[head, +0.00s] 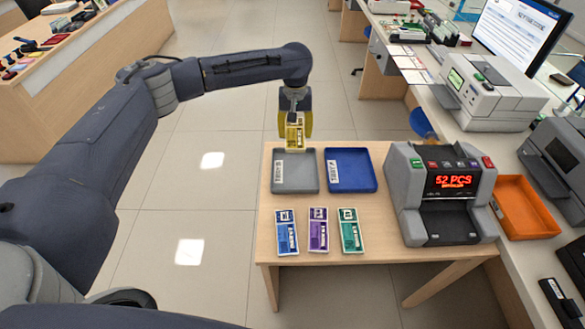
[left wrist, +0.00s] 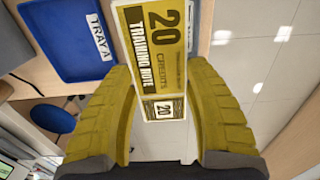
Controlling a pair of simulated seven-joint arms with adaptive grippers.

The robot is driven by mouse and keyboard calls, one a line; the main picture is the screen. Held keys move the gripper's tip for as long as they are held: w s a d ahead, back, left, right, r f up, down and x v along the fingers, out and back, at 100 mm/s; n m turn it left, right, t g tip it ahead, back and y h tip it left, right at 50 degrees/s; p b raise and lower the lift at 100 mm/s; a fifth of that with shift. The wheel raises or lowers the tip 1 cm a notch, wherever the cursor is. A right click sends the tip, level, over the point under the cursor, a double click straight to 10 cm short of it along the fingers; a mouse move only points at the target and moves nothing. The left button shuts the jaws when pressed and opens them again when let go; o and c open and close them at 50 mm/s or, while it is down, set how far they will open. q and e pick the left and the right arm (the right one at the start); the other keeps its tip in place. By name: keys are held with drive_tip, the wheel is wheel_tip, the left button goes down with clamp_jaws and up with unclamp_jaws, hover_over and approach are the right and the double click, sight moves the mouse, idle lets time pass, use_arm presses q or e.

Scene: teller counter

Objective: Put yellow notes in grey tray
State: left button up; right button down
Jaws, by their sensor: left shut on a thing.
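The yellow notes (head: 295,136) are a banded bundle in my left gripper (head: 295,122), held upright above the far edge of the grey tray (head: 307,174). In the left wrist view the notes (left wrist: 155,40) read "20 credits, training note" and sit between the two yellow fingers (left wrist: 165,100). The grey tray looks empty and has a white label on its left side. In the left wrist view the notes hide most of it. My right gripper is not in view.
A blue tray (head: 350,170), empty, stands right of the grey one. Blue (head: 286,232), purple (head: 318,230) and green (head: 351,231) note bundles lie in front on the wooden table (head: 300,252). A note counter (head: 440,192) and an orange tray (head: 524,207) are at right.

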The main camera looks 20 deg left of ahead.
sight(295, 170)
use_arm(q)
wheel_tip(295, 170, down, 17)
idle(0.7)
drive_tip(key=shift+f, duration=0.1)
drive_tip(key=o, duration=1.2)
wheel_tip(295, 170, up, 12)
